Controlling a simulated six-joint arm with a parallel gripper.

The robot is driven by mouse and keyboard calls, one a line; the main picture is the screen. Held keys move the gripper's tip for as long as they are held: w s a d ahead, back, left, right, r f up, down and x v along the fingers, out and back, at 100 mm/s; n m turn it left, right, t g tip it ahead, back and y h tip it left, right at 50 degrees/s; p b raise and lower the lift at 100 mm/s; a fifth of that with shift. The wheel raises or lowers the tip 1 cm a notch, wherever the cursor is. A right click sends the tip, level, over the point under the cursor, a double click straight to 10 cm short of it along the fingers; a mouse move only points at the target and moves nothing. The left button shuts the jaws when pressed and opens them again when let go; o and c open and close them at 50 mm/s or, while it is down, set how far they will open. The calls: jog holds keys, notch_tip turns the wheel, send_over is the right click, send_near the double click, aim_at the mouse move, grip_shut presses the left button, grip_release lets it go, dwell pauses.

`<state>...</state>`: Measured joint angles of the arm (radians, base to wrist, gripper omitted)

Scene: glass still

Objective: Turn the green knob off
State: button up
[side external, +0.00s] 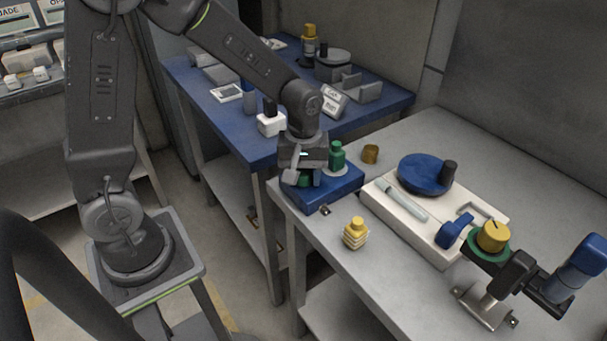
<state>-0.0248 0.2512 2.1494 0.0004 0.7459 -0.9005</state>
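A blue box (341,187) sits at the left corner of the grey table. My gripper (303,179) points down over the left part of this box. A small bit of green, which looks like the green knob (303,182), shows between its fingers. The fingers stand on either side of the green, but I cannot tell whether they touch it. The gripper hides most of the knob, so its turn position does not show. A taller green piece (337,156) stands on a pale round base just right of the gripper.
A yellow ridged piece (355,234) and a brown cylinder (370,154) stand near the box. A blue table (240,134) with several items stands behind.

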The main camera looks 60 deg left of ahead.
jog(key=shift+o, duration=0.5)
jog(key=shift+r, duration=0.1)
jog(key=m, duration=0.2)
jog(key=shift+m, duration=0.4)
jog(key=m, duration=0.3)
jog(key=shift+m, duration=1)
jog(key=m, duration=0.4)
